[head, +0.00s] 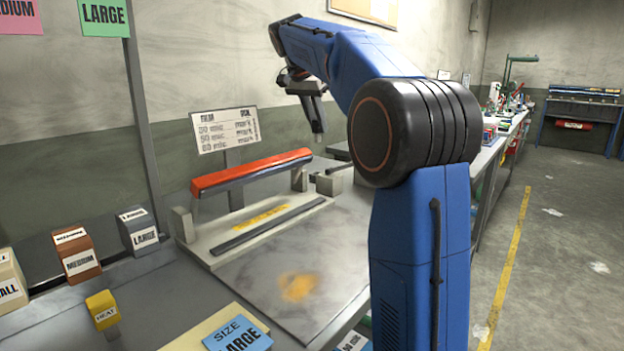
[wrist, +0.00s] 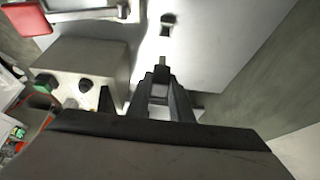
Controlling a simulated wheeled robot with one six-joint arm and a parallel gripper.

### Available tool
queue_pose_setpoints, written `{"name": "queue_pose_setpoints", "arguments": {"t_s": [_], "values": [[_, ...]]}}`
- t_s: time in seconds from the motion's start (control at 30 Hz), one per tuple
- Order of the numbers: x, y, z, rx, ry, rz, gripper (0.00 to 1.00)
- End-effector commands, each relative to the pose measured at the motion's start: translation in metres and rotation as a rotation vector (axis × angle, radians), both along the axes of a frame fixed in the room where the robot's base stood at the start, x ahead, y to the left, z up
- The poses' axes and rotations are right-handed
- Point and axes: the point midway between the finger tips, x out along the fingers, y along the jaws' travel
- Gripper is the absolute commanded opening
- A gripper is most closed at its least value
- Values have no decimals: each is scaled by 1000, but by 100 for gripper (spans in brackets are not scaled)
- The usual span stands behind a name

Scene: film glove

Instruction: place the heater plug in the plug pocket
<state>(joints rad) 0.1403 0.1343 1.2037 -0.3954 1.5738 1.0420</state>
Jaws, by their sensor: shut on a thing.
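My gripper (head: 318,136) hangs pointing down behind the right end of the sealing machine. In the wrist view my gripper (wrist: 162,82) has its fingers close together on a small dark piece, apparently the heater plug (wrist: 161,71). Its far side and lower part are hard to make out. A small dark fitting on a pale base (wrist: 167,22) lies beyond the fingertips, apart from them. A yellow block marked HEAT (head: 103,306) stands on the near left bench with a dark side; I cannot tell whether it is the plug pocket.
The sealing machine has an orange bar (head: 250,172) and a pale base. A grey box with knobs (wrist: 85,68) stands left of my fingers in the wrist view. Size blocks (head: 77,257) and a blue LARGE card (head: 238,334) are nearer. The metal bench top (head: 325,262) is mostly clear.

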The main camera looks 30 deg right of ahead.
Motion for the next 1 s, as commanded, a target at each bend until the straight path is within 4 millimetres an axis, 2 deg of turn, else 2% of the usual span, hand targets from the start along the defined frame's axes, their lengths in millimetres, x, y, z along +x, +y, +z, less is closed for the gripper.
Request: {"name": "queue_pose_setpoints", "arguments": {"t_s": [0.27,0.5,0.77,1.0], "values": [[-1,0,-28,-1,4,1,0],[-1,0,-66,-1,4,1,0],[-1,0,-84,-2,2,1,0],[-1,0,-114,-1,3,0,0]]}}
